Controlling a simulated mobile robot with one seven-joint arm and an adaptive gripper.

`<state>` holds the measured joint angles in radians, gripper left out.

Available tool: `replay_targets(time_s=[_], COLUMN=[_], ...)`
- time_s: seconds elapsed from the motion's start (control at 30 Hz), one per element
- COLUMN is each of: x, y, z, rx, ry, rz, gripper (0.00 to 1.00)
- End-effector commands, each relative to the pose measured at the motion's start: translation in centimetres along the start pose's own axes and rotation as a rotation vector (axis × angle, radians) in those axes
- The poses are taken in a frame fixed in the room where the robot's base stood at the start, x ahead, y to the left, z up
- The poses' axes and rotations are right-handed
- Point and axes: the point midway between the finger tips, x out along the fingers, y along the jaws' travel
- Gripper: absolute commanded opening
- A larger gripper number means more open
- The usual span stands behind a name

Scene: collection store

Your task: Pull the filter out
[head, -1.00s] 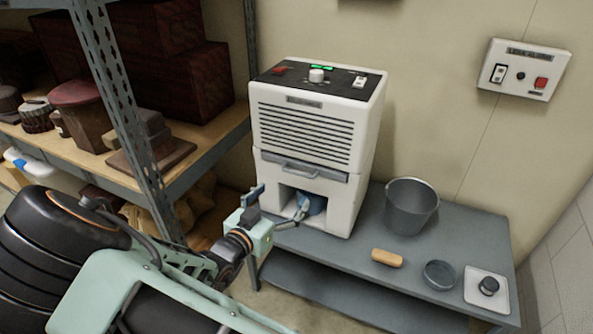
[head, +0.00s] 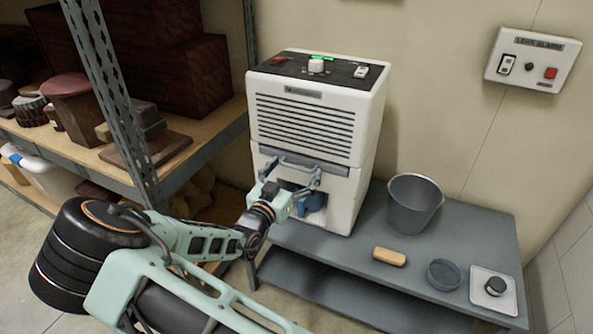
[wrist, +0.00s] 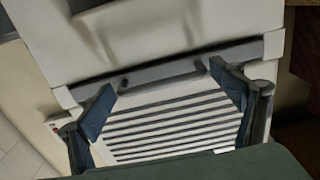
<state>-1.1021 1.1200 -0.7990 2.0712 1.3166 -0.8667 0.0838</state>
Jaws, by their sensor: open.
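The filter (head: 343,170) shows as a grey front strip with a bar handle, across the white dehumidifier-like machine (head: 305,122) below its louvres. The strip and its handle (wrist: 163,76) also show in the wrist view, where the machine appears upside down. The filter looks seated in its slot. My gripper (head: 292,174) is in front of the strip, fingers spread. In the wrist view my gripper (wrist: 162,80) has one blue-padded finger near each end of the handle. It is open and holds nothing; I cannot tell whether a finger touches the handle.
A metal shelf (head: 105,90) stands left.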

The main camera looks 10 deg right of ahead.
Motion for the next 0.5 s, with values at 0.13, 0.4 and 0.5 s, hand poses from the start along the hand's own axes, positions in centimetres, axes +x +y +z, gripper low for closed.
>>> replay_targets(time_s=[0.13,0.4,0.5], x=[0.61,0.60,0.59], y=[0.10,0.06,0.07], z=[-0.03,-0.05,-0.04], rx=[0.000,0.000,0.000], ry=[0.001,0.001,0.000], rz=[0.002,0.001,0.001], gripper=[0.86,0.80,0.69])
